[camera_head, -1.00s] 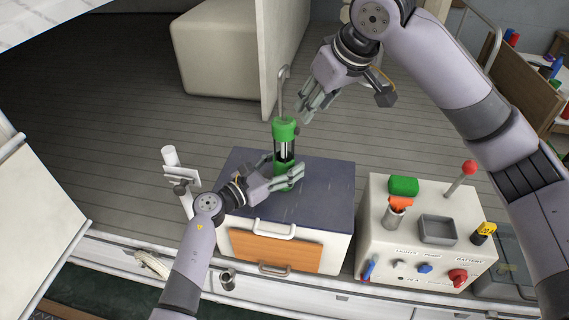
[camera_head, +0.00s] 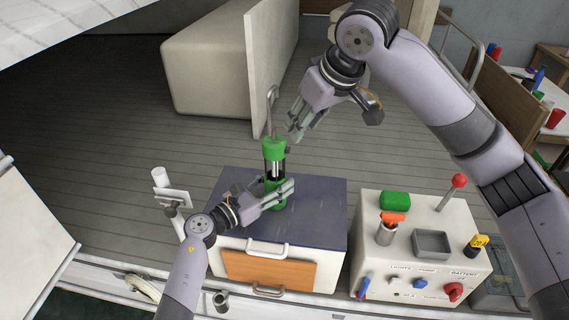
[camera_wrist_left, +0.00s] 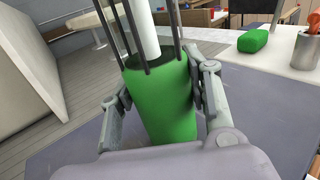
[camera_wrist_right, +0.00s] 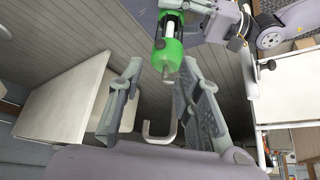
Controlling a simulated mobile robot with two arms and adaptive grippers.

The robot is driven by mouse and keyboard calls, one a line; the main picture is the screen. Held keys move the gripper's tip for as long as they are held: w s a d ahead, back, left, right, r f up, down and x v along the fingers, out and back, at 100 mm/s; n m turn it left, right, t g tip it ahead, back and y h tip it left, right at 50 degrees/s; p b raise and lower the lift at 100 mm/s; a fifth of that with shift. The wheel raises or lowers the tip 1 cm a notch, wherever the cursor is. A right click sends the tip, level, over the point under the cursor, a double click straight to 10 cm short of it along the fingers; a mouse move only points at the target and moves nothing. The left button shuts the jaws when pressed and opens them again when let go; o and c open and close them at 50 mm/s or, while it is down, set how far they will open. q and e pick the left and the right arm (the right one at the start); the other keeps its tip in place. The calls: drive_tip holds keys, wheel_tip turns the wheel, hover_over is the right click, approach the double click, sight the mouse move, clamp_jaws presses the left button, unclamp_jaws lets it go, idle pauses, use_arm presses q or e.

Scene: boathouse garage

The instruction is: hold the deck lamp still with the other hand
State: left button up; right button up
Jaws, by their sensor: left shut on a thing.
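The deck lamp (camera_head: 274,148) is green with a clear caged middle, a white inner tube and a metal hook on top. It stands upright on the dark blue top of the box (camera_head: 318,215). My left gripper (camera_head: 281,191) is shut on the lamp's green base, and the left wrist view shows a finger on each side of that base (camera_wrist_left: 163,100). My right gripper (camera_head: 301,128) is open and empty, just right of the lamp's top. In the right wrist view the hook (camera_wrist_right: 160,132) shows between its spread fingers, with the green cap (camera_wrist_right: 167,58) beyond.
Right of the box stands a cream control panel (camera_head: 411,262) with a green block (camera_head: 395,200), an orange-topped metal cup (camera_head: 388,230), a grey tray (camera_head: 432,243) and a red-knobbed lever (camera_head: 458,182). A cream partition (camera_head: 258,65) stands behind the lamp. A white post (camera_head: 162,182) is at left.

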drive_tip(key=shift+a+f, duration=0.15)
drive_tip(key=shift+f, duration=0.05)
drive_tip(key=shift+c, duration=0.7)
drive_tip(key=a+f+n+g+y, duration=0.1)
drive_tip(key=f+n+y, duration=0.1)
drive_tip(key=s+a+f+n+g+y, duration=0.1)
drive_tip(key=a+f+n+y, duration=0.1)
drive_tip(key=y, duration=0.1)
drive_tip(key=shift+s+a+g, duration=0.15)
drive_tip(key=shift+g, duration=0.15)
drive_tip(key=c, duration=0.5)
drive_tip(key=shift+f+n+y, duration=0.35)
drive_tip(key=shift+n+y, duration=0.45)
drive_tip(key=shift+y, duration=0.3)
clamp_jaws()
drive_tip(key=n+t+y, duration=0.1)
drive_tip(key=t+y, duration=0.4)
drive_tip(key=y, duration=0.1)
approach(288, 150)
drive_tip(key=w, duration=0.1)
drive_tip(key=x, duration=0.6)
drive_tip(key=shift+f, duration=0.3)
